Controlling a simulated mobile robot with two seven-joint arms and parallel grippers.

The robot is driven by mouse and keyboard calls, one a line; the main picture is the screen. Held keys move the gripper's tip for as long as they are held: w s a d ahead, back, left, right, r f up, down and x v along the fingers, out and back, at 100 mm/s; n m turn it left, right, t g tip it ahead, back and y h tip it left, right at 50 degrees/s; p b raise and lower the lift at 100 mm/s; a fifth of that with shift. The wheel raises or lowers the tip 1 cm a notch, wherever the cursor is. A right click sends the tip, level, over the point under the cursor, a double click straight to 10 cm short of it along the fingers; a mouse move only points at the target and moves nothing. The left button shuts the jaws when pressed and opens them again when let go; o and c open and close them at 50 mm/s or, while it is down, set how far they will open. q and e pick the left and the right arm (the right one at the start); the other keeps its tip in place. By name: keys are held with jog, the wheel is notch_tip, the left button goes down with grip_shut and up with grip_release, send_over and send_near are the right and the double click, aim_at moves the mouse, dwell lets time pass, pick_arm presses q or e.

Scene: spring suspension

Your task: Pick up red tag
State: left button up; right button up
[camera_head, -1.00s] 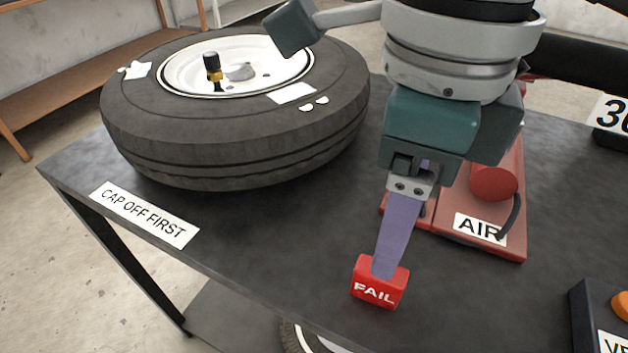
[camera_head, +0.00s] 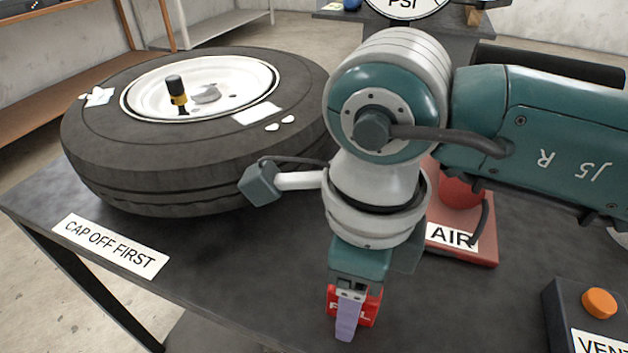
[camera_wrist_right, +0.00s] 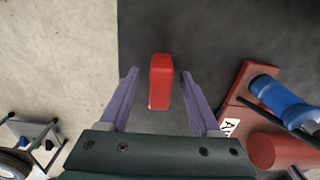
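The red tag (camera_head: 371,307) is a small red block marked FAIL, standing on the dark table near its front edge. In the head view a purple finger of my right gripper (camera_head: 346,336) covers the middle of the tag. In the right wrist view the tag (camera_wrist_right: 160,82) is centred between the two spread purple fingers of the right gripper (camera_wrist_right: 160,74), with a gap on each side. The right gripper is open and holds nothing. My left gripper is not in view.
A tire on a white wheel (camera_head: 195,150) lies on the table at left, beside a CAP OFF FIRST label (camera_head: 110,245). A red AIR unit (camera_head: 480,250) stands behind right. A dark box with an orange button (camera_head: 599,303) is at the right front.

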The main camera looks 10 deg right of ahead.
grip_shut()
dwell(0.6)
